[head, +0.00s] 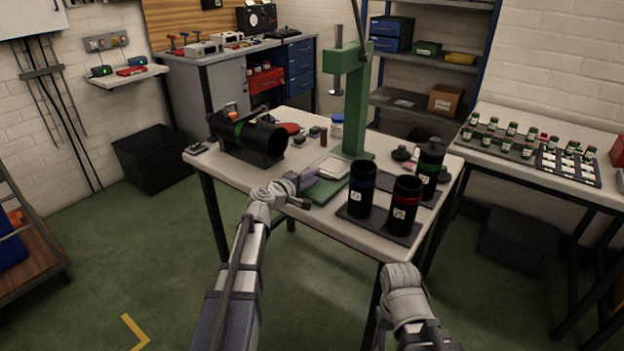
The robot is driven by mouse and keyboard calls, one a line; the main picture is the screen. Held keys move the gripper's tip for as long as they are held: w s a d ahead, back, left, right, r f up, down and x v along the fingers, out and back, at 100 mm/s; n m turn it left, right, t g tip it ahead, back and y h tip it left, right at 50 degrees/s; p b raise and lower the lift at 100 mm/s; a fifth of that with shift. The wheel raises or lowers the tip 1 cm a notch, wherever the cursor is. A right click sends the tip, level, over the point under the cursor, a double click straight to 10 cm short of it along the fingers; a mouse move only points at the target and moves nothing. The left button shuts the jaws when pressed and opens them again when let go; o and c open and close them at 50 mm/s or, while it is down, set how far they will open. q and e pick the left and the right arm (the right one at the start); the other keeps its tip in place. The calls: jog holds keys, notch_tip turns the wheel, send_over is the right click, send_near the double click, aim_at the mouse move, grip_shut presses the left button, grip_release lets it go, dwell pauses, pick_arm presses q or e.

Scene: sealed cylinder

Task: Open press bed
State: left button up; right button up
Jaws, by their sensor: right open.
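A green press (355,100) with a tall column and a lever on top stands on the middle table. Its green base (325,191) lies flat toward the front of the table. A pale, flat block (333,168) sits at the foot of the column, over the bed. My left gripper (310,178) is over the left part of the base, close beside the pale block. Its fingers are too small to tell whether they are open or shut, or whether they touch anything. My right gripper (402,274) is low in front of the table, away from the press; its fingertips are hard to make out.
Black cylinders with blue (361,188), red (404,205) and green (429,168) bands stand right of the press. A black cylinder (250,136) lies in a cradle at left. Small jars stand behind. A side table (500,155) holds several bottles. Open floor lies at front left.

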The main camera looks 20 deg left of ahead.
pick_arm(q)
grip_shut()
dwell(1.4)
